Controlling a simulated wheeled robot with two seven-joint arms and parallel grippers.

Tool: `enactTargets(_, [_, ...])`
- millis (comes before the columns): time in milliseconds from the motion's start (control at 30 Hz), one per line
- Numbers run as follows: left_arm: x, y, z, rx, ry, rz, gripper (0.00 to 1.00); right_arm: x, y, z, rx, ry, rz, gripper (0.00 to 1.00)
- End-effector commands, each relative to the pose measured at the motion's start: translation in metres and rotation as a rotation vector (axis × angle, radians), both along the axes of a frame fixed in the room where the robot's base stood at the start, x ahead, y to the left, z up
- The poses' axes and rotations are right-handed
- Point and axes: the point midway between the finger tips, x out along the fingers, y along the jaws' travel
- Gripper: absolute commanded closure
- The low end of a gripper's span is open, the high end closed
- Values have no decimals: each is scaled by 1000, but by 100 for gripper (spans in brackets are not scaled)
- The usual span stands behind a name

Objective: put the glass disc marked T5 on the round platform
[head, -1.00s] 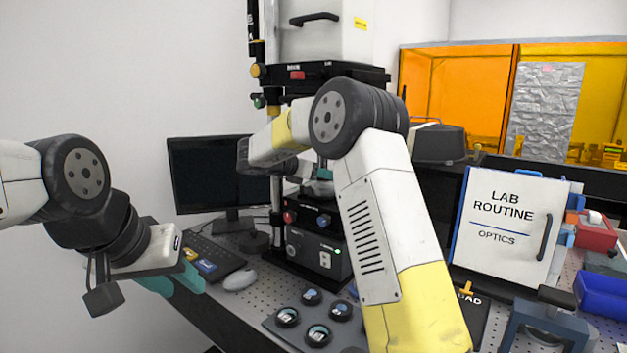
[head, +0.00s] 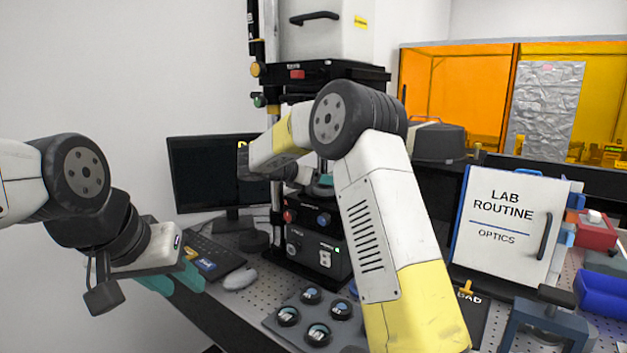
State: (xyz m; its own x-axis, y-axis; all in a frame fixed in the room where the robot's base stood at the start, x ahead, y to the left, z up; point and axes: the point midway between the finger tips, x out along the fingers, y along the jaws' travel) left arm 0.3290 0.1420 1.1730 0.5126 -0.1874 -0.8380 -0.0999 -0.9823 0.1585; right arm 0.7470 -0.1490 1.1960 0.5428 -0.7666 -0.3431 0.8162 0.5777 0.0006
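Several dark round holders with glass discs (head: 318,333) sit in a grey tray (head: 272,322) at the bottom middle. Their marks are too small to read, so I cannot tell which is T5. My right arm reaches across the middle to the tall instrument (head: 318,250). Only a bit of teal from my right gripper (head: 322,186) shows behind the arm. Its fingertips, anything in them and the round platform are hidden there. My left gripper (head: 175,283) is at the left, before the keyboard, its teal fingers apart with nothing seen between them.
A monitor (head: 205,185), keyboard (head: 218,258) and white mouse (head: 239,278) stand left of the instrument. At the right are a LAB ROUTINE board (head: 500,225), a blue bin (head: 603,292) and a dark blue fixture (head: 540,325). Perforated bench shows between tray and instrument.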

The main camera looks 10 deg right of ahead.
Motion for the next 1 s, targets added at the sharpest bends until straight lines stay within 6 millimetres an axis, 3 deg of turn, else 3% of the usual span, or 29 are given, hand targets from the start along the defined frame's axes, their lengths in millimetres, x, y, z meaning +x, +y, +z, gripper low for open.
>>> enactTargets(400, [0,0,0,0,0,0,64,-43,63,28,0,-2,5,29])
enactTargets(667, [0,0,0,0,0,0,64,-62,89,39,0,0,2,29])
enactTargets(767, [0,0,0,0,0,0,64,-69,84,42,28,-5,-13,29])
enactTargets(867, [0,0,0,0,0,0,64,-88,63,44,131,-26,-62,29])
enactTargets(1000, [0,0,0,0,0,0,64,-141,16,40,415,-95,-213,29])
